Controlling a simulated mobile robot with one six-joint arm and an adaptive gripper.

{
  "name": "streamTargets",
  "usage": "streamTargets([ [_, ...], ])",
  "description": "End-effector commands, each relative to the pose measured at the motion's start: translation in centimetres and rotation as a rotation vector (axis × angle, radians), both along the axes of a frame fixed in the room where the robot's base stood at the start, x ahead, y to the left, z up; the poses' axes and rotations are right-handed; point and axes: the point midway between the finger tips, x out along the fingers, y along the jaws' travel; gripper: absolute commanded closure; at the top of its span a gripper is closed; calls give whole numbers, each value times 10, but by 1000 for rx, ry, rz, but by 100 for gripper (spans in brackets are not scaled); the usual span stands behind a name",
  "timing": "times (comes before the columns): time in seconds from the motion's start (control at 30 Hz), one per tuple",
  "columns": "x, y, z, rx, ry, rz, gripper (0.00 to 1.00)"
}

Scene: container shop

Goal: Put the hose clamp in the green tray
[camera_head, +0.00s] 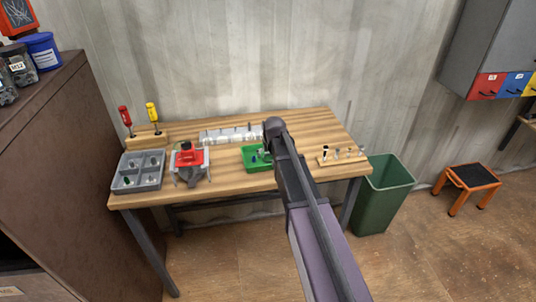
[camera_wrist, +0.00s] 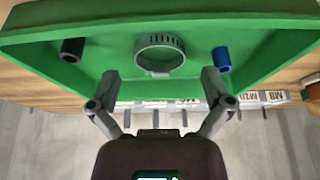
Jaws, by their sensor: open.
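The green tray (camera_head: 256,168) is on the workbench, partly hidden behind my arm in the head view. In the wrist view, the green tray (camera_wrist: 110,25) fills the upper part of the picture. The hose clamp (camera_wrist: 160,68), a grey slotted metal band, is inside the tray near its middle. A dark short tube (camera_wrist: 72,50) is to its left and a blue short tube (camera_wrist: 221,60) to its right, both in the tray. My gripper (camera_wrist: 159,80) is open over the tray, its fingers spread on either side of the clamp with visible gaps.
Behind the tray is a row of labelled clear bins (camera_head: 225,134). To its left are a red vise-like device (camera_head: 190,158) and a grey compartment box (camera_head: 138,172). A wooden rack of small parts (camera_head: 342,156) is on the right. A green bin (camera_head: 385,195) stands beside the bench.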

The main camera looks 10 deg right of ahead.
Motion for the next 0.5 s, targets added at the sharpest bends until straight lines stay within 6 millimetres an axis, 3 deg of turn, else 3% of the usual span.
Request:
streamTargets([
  [0.5,-18,-1,47,0,0,0,0],
])
